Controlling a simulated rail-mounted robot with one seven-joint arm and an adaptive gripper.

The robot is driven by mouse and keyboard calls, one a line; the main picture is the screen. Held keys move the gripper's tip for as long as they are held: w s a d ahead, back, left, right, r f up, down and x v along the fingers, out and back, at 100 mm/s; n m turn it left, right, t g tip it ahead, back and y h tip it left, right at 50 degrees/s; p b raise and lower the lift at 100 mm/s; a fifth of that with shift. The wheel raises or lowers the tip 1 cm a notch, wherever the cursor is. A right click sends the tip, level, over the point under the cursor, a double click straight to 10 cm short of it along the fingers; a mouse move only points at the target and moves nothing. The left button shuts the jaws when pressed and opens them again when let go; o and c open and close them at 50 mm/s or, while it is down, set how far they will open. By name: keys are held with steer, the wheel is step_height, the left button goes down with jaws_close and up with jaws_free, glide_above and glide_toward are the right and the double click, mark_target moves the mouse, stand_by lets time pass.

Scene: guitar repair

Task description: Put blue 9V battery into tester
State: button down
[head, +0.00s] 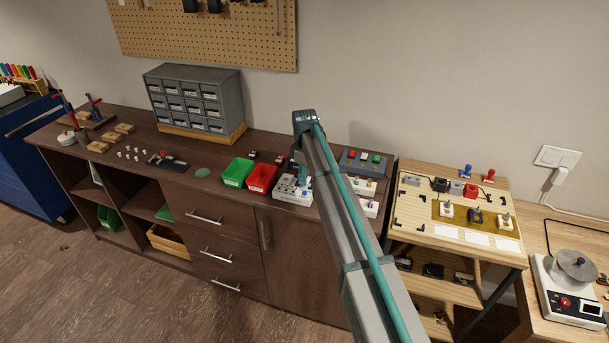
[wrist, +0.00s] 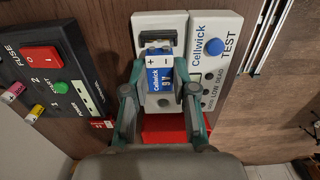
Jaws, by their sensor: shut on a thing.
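The tester is a white Cellwick box (wrist: 219,60) with a blue TEST button, a dark clip and lamps marked LOW and DEAD. In the head view the tester (head: 293,194) stands near the front edge of the brown bench. My gripper (wrist: 160,95) is shut on the blue 9V battery (wrist: 165,77), one finger on each side. The battery's plus and minus end points at the dark clip. It lies over the tester's bay; I cannot tell whether it touches the clip. In the head view my gripper (head: 303,174) is over the tester and the battery is hidden.
A red bin (head: 261,178) and a green bin (head: 237,172) stand left of the tester. A dark fuse box (wrist: 45,60) with a red switch is at the left in the wrist view. A grey box with coloured buttons (head: 363,161) stands behind my arm.

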steer(key=shift+f, duration=0.75)
steer(key=c, duration=0.8)
jaws_free()
steer(key=shift+c, duration=0.2)
steer(key=o, duration=0.4)
steer(key=shift+r, duration=0.15)
steer(key=shift+r+p, duration=1.55)
steer(key=shift+r, duration=1.85)
